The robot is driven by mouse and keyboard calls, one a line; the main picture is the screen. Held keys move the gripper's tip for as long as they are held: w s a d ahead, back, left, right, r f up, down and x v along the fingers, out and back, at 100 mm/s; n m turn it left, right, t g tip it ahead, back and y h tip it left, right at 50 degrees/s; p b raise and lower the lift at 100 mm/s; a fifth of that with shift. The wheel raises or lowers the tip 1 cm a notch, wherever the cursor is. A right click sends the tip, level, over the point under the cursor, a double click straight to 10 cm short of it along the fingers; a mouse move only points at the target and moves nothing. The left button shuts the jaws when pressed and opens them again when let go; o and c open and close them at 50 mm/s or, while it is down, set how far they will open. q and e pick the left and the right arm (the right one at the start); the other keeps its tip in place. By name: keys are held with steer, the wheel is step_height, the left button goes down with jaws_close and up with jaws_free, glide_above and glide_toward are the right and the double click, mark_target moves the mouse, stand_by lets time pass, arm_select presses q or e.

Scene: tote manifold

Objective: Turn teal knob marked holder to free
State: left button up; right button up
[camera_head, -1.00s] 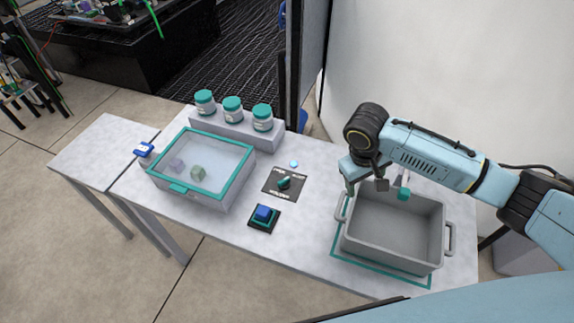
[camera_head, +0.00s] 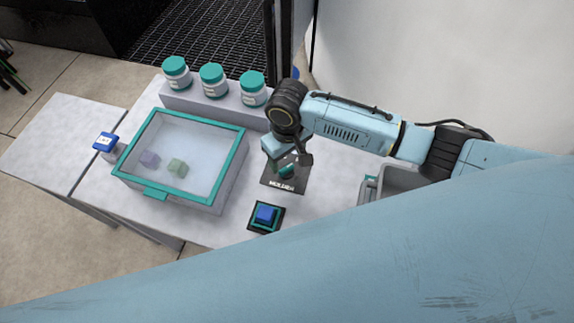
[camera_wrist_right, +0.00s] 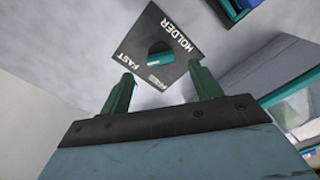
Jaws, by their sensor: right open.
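The teal knob (camera_head: 287,171) stands on a dark square plate (camera_head: 270,183) marked HOLDER, on the table right of the lidded box. My right gripper (camera_head: 284,159) is above the plate, partly covering the knob. In the right wrist view, the fingers of my right gripper (camera_wrist_right: 161,72) are open, with the teal knob (camera_wrist_right: 160,60) just beyond and between their tips, apparently not gripped. The plate (camera_wrist_right: 178,66) shows the words HOLDER and FAST there; a smaller marking is unreadable. I cannot tell which mark the knob points to. My left gripper is out of view.
A teal-rimmed clear-lidded box (camera_head: 240,165) with two cubes stands to the left. A blue button on a black base (camera_head: 265,216) is in front of the plate. Three teal-capped jars (camera_head: 212,80) stand behind. A grey tote (camera_head: 401,178) is partly hidden at right.

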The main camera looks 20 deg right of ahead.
mark_target(287, 169)
step_height(287, 169, down, 4)
steer(key=shift+f+b, duration=0.15)
steer(key=shift+b, duration=0.2)
steer(key=shift+f, duration=0.5)
steer(key=shift+c, duration=0.7)
steer(key=c, duration=0.8)
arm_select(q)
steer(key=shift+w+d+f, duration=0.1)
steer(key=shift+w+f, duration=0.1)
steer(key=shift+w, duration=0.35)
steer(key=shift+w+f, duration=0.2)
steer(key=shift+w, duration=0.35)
arm_select(e)
steer(key=shift+c, duration=0.2)
